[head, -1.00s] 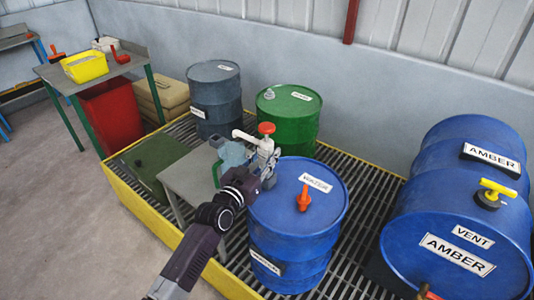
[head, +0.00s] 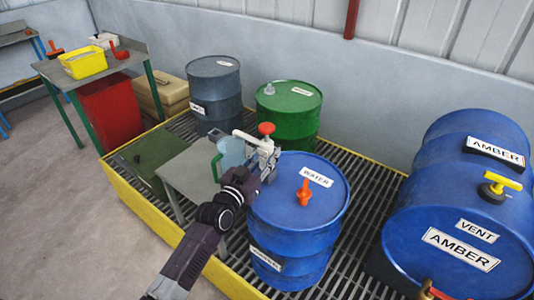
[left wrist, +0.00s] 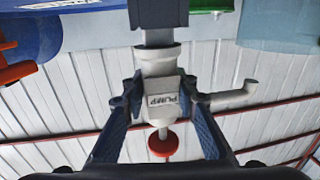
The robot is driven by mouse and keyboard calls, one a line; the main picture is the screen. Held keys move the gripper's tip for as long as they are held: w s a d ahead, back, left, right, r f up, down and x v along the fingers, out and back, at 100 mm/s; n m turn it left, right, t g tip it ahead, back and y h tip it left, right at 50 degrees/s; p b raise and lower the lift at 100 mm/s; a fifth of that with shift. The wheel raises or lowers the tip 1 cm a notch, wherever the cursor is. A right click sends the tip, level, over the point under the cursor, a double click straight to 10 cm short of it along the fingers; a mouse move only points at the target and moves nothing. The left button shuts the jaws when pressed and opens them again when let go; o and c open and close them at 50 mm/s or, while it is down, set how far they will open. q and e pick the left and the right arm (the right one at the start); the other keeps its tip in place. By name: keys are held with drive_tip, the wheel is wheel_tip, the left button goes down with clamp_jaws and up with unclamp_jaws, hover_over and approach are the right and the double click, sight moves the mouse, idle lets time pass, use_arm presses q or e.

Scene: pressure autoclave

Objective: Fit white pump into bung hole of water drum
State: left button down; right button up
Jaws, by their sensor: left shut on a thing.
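My left gripper (head: 266,168) is shut on the white pump (head: 265,151), which has a red knob on top and a spout pointing left. The left wrist view shows the pump upside down (left wrist: 160,88), with its PUMP label between the fingers (left wrist: 158,104) and its red knob low in the picture. The pump is upright beside the upper left rim of the blue water drum (head: 298,226). Its lower end is hidden behind the gripper in the head view. An orange fitting (head: 304,192) stands on the drum's top. I cannot make out an open bung hole. My right gripper is not in view.
A grey table (head: 188,176) with a pale blue jug (head: 231,152) is left of the pump. A green drum (head: 289,117) and a grey drum (head: 214,92) stand behind; a large blue amber drum (head: 440,225) lies right. All share a yellow-edged grating.

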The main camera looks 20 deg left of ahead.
use_arm(q)
drive_tip(key=shift+f+b, duration=0.3)
drive_tip(key=shift+f, duration=0.05)
drive_tip(key=c, duration=1.5)
unclamp_jaws()
drive_tip(key=shift+o, duration=0.2)
drive_tip(key=shift+f, duration=0.15)
drive_tip(key=s+a, duration=0.2)
drive_tip(key=s, duration=1)
drive_tip(key=shift+a, duration=0.15)
